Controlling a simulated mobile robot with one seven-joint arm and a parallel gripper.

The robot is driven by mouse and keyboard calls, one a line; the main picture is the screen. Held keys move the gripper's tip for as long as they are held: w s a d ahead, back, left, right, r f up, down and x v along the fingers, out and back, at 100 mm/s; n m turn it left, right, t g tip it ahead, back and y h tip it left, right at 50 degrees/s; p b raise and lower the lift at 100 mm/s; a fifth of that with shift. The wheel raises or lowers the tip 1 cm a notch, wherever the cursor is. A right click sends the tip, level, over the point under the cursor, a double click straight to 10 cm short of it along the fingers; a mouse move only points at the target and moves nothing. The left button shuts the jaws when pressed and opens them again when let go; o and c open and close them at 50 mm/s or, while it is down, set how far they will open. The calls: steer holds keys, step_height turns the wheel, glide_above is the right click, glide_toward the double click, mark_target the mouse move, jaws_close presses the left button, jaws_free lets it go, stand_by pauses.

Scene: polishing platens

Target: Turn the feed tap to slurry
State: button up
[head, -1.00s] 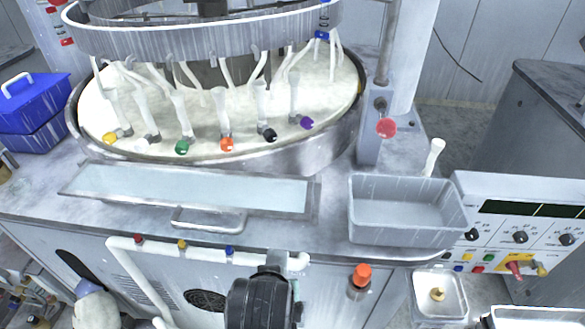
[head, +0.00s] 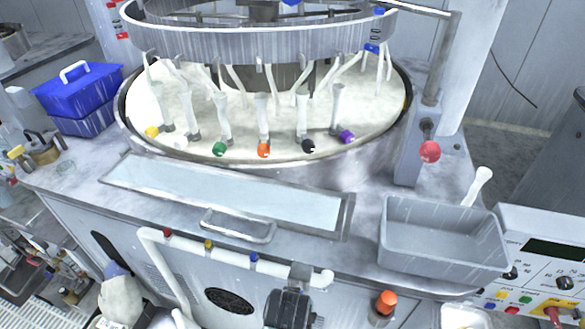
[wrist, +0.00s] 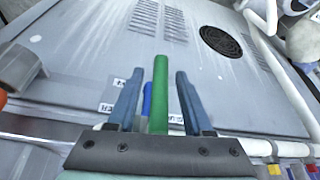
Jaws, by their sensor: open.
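In the wrist view a long green bar (wrist: 159,95) stands between the two blue-grey fingers of my gripper (wrist: 158,100). It looks like the tap's lever, but its mount is hidden. My gripper is open, with a gap on both sides of the bar. A short blue piece (wrist: 147,98) shows just left of the bar. In the head view the dark end of my arm (head: 290,308) is at the bottom, before the cabinet front; my fingers are hidden.
A white pipe (head: 262,266) with coloured valve caps runs along the cabinet front (head: 130,250) close to my arm. An orange knob (head: 386,302) stands to its right. Above are a long tray (head: 220,190), a grey bin (head: 440,235) and the round platen (head: 240,110).

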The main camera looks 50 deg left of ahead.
steer(key=shift+w+f, duration=0.1)
steer(key=shift+f, duration=0.05)
steer(key=shift+c, duration=0.2)
jaws_close()
stand_by(1.2)
